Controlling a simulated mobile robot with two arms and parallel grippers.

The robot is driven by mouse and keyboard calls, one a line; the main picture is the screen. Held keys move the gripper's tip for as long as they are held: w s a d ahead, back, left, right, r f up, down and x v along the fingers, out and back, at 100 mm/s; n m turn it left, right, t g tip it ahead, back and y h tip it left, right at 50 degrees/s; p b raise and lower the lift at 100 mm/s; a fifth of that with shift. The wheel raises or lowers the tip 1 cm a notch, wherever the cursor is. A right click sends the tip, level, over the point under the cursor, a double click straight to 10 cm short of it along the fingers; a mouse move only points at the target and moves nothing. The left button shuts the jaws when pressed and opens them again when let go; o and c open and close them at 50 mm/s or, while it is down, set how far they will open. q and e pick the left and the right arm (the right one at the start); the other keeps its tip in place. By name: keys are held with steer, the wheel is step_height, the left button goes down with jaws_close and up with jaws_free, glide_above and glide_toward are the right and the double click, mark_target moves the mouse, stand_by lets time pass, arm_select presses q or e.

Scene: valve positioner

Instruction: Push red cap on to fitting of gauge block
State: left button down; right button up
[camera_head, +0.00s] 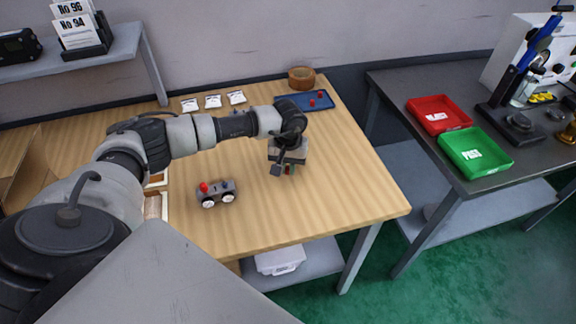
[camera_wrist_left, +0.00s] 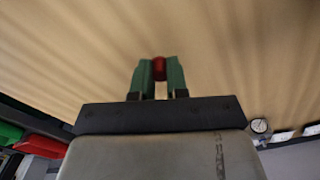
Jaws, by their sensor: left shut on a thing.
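The gauge block (camera_head: 222,192) is a dark grey body with two white round gauges facing front. It sits upright on the wooden table. A red cap (camera_head: 203,187) shows on top at its left end; its right end has a dark fitting without red. My left gripper (camera_head: 289,170) points down over the table, to the right of the block and apart from it. In the left wrist view my left gripper's green fingers (camera_wrist_left: 159,76) are shut on another red cap (camera_wrist_left: 159,67). My right gripper is not in view.
A blue tray (camera_head: 291,101) with red caps lies at the back right, near a brown tape roll (camera_head: 301,78). White packets (camera_head: 213,102) lie along the back. Red (camera_head: 440,124) and green (camera_head: 474,165) trays stand on the side bench. Table front right is clear.

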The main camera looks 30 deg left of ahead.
arm_select(q)
steer(key=shift+r, duration=0.2)
stand_by(0.3)
steer(key=shift+r+p, duration=1)
steer(key=shift+r, duration=0.95)
steer(key=shift+d, duration=0.1)
